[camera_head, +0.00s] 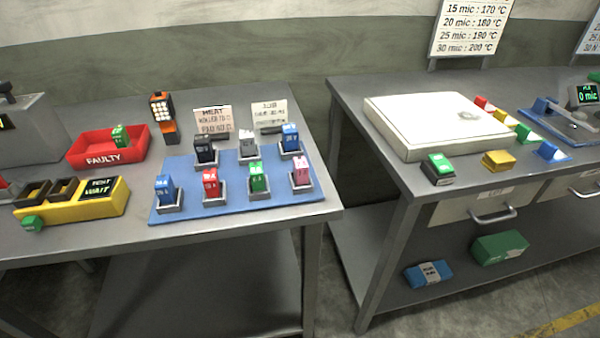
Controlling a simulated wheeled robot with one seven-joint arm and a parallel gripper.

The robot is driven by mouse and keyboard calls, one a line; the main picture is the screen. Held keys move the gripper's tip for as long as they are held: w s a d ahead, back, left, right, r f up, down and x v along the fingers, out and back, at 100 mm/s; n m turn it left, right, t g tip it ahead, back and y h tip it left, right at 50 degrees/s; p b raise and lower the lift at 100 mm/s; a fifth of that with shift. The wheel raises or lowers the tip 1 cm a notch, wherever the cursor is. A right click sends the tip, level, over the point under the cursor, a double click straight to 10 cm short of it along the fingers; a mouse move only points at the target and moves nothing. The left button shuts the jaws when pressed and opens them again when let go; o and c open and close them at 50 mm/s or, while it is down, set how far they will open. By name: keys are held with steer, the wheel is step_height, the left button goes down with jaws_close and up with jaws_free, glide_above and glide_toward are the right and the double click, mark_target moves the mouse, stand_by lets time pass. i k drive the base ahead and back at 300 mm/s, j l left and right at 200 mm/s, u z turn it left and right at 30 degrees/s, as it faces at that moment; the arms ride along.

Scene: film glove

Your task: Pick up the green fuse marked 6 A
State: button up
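A green fuse (258,179) stands upright in a grey holder in the front row on the blue mat (233,204), between a red fuse (210,184) and a pink fuse (301,172). Its white marking is too small to read surely. Another green fuse (120,137) is in the red tray labelled FAULTY (103,159); its marking is also unreadable. My gripper is not in view.
Blue, black and white fuses fill the other holders. A yellow tester (75,207) reading WAIT is front left; an orange-black handheld meter (162,118) stands behind. A gap separates this table from the right table, which holds a white slab (437,125).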

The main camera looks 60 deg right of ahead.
mark_target(256, 171)
steer(key=k+l+u, duration=0.35)
steer(key=k, duration=0.2)
steer(key=k+l+u, duration=0.15)
steer(key=k+u, duration=0.2)
steer(key=k, duration=0.15)
steer(key=k+u, duration=0.4)
steer(key=k, duration=0.2)
